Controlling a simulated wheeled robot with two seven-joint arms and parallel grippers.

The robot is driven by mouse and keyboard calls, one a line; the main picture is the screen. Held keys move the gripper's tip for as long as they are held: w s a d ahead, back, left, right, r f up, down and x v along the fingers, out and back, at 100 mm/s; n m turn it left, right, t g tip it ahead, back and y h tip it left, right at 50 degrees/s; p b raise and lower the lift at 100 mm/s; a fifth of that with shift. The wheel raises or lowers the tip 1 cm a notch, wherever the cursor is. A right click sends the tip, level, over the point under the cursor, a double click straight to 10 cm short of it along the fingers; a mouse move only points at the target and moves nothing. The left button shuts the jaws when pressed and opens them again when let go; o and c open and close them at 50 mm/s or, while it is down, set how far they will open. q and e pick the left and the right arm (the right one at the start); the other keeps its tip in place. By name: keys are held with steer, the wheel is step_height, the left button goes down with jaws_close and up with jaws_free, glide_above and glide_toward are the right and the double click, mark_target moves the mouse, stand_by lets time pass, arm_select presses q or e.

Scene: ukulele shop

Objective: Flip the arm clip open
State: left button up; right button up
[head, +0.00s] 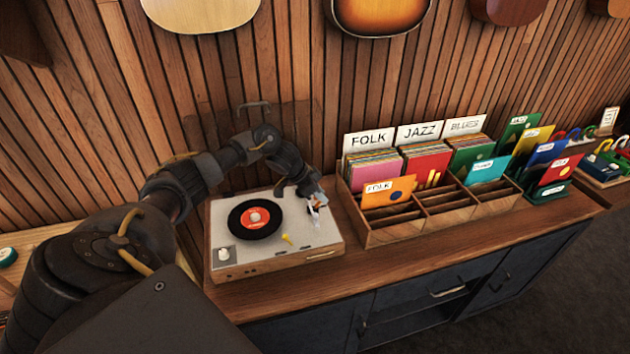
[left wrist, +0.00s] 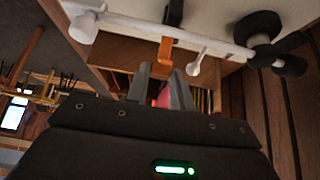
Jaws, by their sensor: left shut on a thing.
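The record player (head: 290,255) stands on the counter with a black record (head: 255,219) with a red label on it. My left gripper (head: 315,203) is at the player's right side, over the tonearm. In the left wrist view, the white tonearm (left wrist: 150,27) crosses the top of the picture, with a black counterweight (left wrist: 262,35) at its right end. The orange arm clip (left wrist: 165,55) runs from the tonearm down between the fingertips of my left gripper (left wrist: 163,88), which are shut on it. The clip's lower end is hidden between the fingers.
A wooden record crate (head: 375,238) with several sleeves and divider cards stands close to the player's right. A small yellow piece (head: 287,239) sits on the player's front. The slatted wall (head: 300,100) with guitars is behind. Counter space in front is narrow.

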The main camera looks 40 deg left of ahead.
arm_select(q)
steer(key=shift+w+d+r+g+y+p, duration=0.15)
steer(key=shift+w+d+g+y+p, duration=0.2)
steer(key=shift+w+g+y+p, duration=0.35)
steer(key=shift+d+f+g, duration=0.1)
steer(key=shift+f+g, duration=0.1)
steer(key=shift+g, duration=0.2)
steer(key=shift+w+d+f+g+y+b, duration=0.2)
steer(key=shift+f+g+y+b, duration=0.1)
steer(key=shift+g+y, duration=0.15)
steer(key=shift+w+d+f+g+y+b, duration=0.15)
steer(key=shift+f+g+y+b, duration=0.15)
steer(key=shift+g, duration=0.25)
arm_select(e)
steer(key=shift+r, duration=0.65)
arm_select(q)
steer(key=o, duration=1)
steer(key=r+p, duration=0.2)
steer(key=r, duration=0.1)
steer(key=r+p, duration=0.1)
steer(key=r, duration=0.3)
steer(key=s+a+r+p, duration=0.1)
steer(key=r+p, duration=0.1)
steer(key=r, duration=0.1)
steer(key=shift+r+p, duration=0.35)
arm_select(e)
step_height(320, 180, up, 6)
steer(key=shift+f, duration=0.15)
